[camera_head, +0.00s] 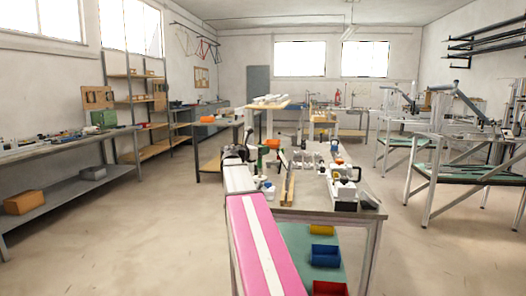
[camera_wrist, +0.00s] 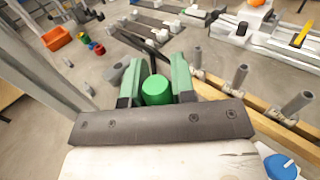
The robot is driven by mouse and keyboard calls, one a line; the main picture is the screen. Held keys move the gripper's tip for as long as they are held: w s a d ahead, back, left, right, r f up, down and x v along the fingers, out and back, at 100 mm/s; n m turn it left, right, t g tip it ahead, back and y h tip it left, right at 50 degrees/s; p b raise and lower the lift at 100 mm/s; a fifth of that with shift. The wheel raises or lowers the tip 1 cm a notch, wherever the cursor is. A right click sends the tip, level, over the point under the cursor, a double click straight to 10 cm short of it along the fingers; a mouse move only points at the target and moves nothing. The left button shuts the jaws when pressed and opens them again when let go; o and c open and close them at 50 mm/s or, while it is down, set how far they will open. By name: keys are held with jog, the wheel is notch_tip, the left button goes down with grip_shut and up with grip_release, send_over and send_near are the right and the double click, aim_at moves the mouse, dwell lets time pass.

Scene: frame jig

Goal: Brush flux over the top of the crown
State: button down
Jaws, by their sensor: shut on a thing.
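My gripper (camera_wrist: 157,80) is shut on a green round-topped piece (camera_wrist: 157,92), which looks like a handle, in the wrist view. The piece sits between the two green fingers, and its lower end is hidden. If it is a brush, the bristles do not show. In the head view my arm reaches over the left side of the workbench (camera_head: 315,207), and the gripper end is small among the bench items. I cannot pick out the crown or a flux container for certain in either view.
A wooden rail with grey posts (camera_wrist: 280,125) lies right of the gripper. A blue-topped item (camera_wrist: 282,167) is at lower right. An orange bin (camera_wrist: 57,37) shows at upper left. Coloured bins (camera_head: 326,255) sit below the bench. Tube jigs (camera_head: 450,150) stand right; open floor lies between.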

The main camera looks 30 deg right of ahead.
notch_tip(320, 180, up, 7)
dwell(0.9)
dwell(0.6)
